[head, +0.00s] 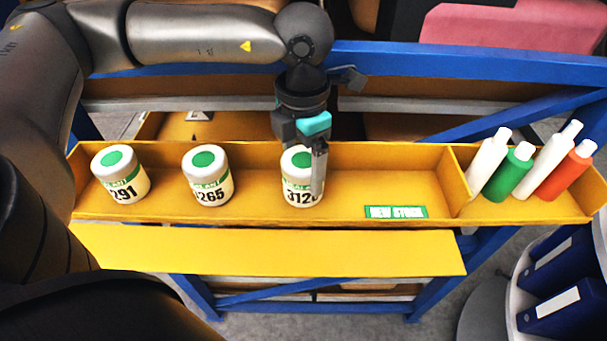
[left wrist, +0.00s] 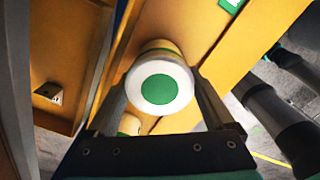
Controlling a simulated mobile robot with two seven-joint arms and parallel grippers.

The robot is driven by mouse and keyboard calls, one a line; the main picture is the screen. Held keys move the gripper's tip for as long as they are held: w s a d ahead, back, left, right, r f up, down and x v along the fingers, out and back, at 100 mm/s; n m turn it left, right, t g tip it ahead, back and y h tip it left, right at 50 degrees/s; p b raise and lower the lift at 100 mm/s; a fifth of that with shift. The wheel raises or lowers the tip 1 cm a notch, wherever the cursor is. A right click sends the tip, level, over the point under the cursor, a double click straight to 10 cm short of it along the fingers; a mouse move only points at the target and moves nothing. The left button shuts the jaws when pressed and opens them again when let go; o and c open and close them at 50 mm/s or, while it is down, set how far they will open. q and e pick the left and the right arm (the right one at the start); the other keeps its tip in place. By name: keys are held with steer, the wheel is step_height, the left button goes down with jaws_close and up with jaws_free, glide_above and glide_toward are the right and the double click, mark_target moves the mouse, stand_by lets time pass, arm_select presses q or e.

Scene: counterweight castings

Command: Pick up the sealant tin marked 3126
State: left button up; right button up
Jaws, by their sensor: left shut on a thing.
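The sealant tin marked 3126 (head: 297,194) is white with a green band and a green dot on its lid. It stands in the yellow tray (head: 380,185), and its last digit is partly hidden by a finger. My left gripper (head: 303,165) reaches down from above and is shut on this tin. In the left wrist view the tin's lid (left wrist: 160,88) lies between the two fingers. Two like tins stand to the left, one ending in 291 (head: 122,180) and one ending in 265 (head: 208,180). My right gripper is not in view.
A green "NEW STOCK" label (head: 396,212) is on the tray to the right of the tin. Beyond a divider stand several bottles, white (head: 488,165), green (head: 511,172) and orange (head: 567,172). Blue binders (head: 555,290) are at the lower right. The tray floor between tin and divider is clear.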

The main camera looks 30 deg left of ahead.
arm_select(q)
steer(key=c, duration=0.6)
steer(key=shift+r, duration=0.1)
